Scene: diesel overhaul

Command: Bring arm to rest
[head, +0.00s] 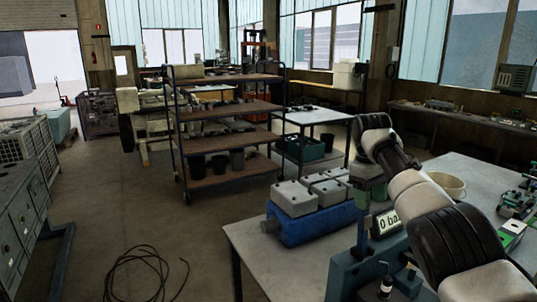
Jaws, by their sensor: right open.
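My right arm comes in from the lower right and reaches up over the workbench (275,258). My right gripper (370,140) is at the arm's far end, above the teal test stand (344,272); its fingers are hard to make out against the arm and the stand. It is open, and I see nothing held in it. My left gripper is not in view.
A blue block with grey covers (310,222) lies on the bench beside the stand. A pale bucket (447,184) stands behind my arm. A shelf rack (225,142) stands farther back. A black cable (145,262) lies on the otherwise open floor at left.

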